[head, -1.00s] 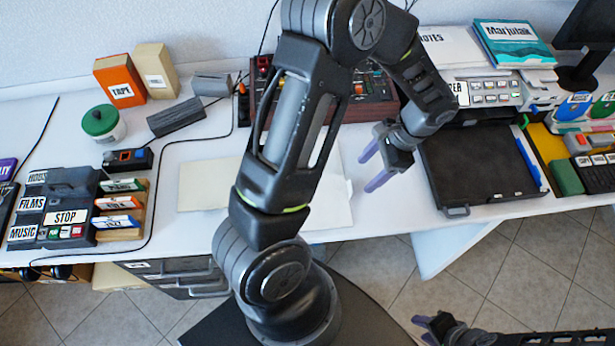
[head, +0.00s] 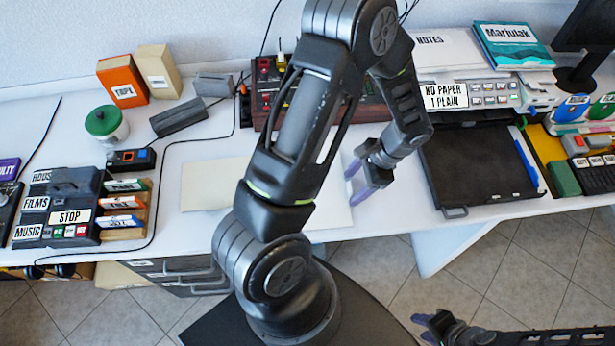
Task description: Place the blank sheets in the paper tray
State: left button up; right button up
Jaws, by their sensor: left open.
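A cream sheet or stack (head: 212,184) lies flat on the desk, left of my arm. White sheets (head: 333,210) lie further right, partly hidden behind my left arm. My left gripper (head: 354,182) is open and empty, its purple fingers over the right edge of the white sheets; I cannot tell whether they touch. The black paper tray (head: 478,172) sticks out in front of the printer (head: 490,95), right of this gripper, and looks empty. The printer's label reads "NO PAPER 1 PLAIN". My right gripper (head: 424,328) is low at the bottom edge, open and empty, away from the desk.
A black device with slots (head: 60,205) and a green-lidded jar (head: 106,124) stand at the left. A red-buttoned console (head: 265,95) is behind my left arm. Notes and a Marjulak pack (head: 512,45) lie on the printer. Blue and green items (head: 565,178) flank the tray's right.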

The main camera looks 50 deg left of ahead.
pick_arm(q)
jog(key=shift+c, duration=0.2)
dwell(0.3)
grip_shut()
dwell(0.5)
